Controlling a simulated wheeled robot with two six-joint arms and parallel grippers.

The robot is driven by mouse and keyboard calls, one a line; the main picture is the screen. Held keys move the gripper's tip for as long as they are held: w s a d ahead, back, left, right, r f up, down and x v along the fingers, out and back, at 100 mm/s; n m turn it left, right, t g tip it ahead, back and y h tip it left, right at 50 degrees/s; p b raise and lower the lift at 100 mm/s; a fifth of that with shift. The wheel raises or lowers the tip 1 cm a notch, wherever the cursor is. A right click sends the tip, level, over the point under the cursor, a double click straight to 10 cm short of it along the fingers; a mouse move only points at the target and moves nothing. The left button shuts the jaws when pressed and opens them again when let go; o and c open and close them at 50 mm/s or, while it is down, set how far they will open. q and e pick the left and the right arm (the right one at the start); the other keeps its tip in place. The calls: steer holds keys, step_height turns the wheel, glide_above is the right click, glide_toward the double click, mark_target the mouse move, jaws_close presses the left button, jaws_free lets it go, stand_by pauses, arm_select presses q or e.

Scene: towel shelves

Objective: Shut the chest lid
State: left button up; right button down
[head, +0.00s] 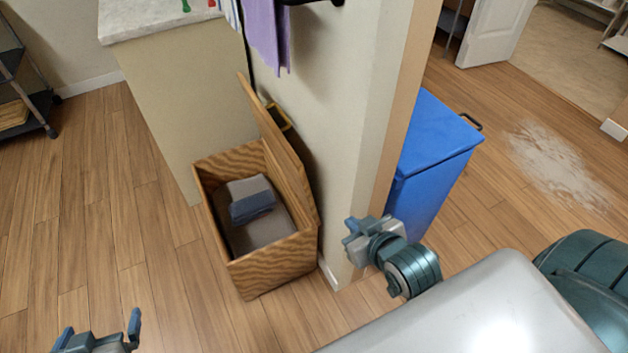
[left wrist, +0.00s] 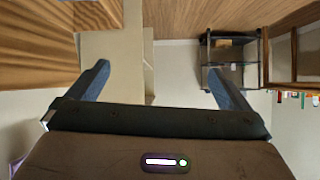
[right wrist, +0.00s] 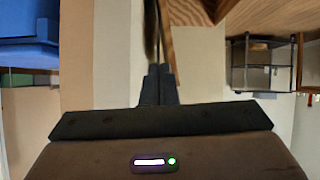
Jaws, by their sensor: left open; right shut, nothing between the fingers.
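The wooden chest (head: 275,268) stands on the floor against the wall in the head view. Its lid (head: 289,170) is raised and leans back toward the wall. Grey and blue folded cloth (head: 250,190) lies inside. My left gripper (head: 100,328) is open and empty, low at the left, apart from the chest; its spread fingers show in the left wrist view (left wrist: 158,70). My right gripper (head: 350,230) is shut and empty by the wall corner, right of the chest. In the right wrist view its closed fingers (right wrist: 158,75) are near a wood-grained edge, probably the chest or lid.
A blue bin (head: 430,150) stands right of the wall end (head: 350,110). A light-topped counter (head: 165,90) is behind the chest. A purple towel (head: 265,35) hangs on the wall above the lid. The floor left of the chest is clear.

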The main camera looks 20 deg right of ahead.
steer(key=s+a+f+m+g+p, duration=0.2)
steer(key=s+f+g+p, duration=0.15)
steer(key=s+f, duration=0.2)
steer(key=w+a+f+m+t+y, duration=0.2)
steer(key=w+a+f+m+t, duration=0.15)
steer(key=w, duration=0.45)
arm_select(q)
steer(key=s+a+f+g+p, duration=0.1)
steer(key=s+f+g, duration=0.6)
steer(key=s, duration=0.3)
steer(key=shift+s+a+f+g+y+p, duration=0.15)
steer(key=shift+s+a+g+y+p, duration=0.2)
steer(key=shift+g, duration=0.15)
arm_select(e)
steer(key=w+d+m+t+h, duration=0.2)
steer(key=w+m+t+h, duration=0.1)
steer(key=w+m, duration=0.4)
steer(key=w+d+m+t+h, duration=0.3)
steer(key=w+m+h, duration=0.1)
steer(key=w+m, duration=0.4)
steer(key=shift+r, duration=0.45)
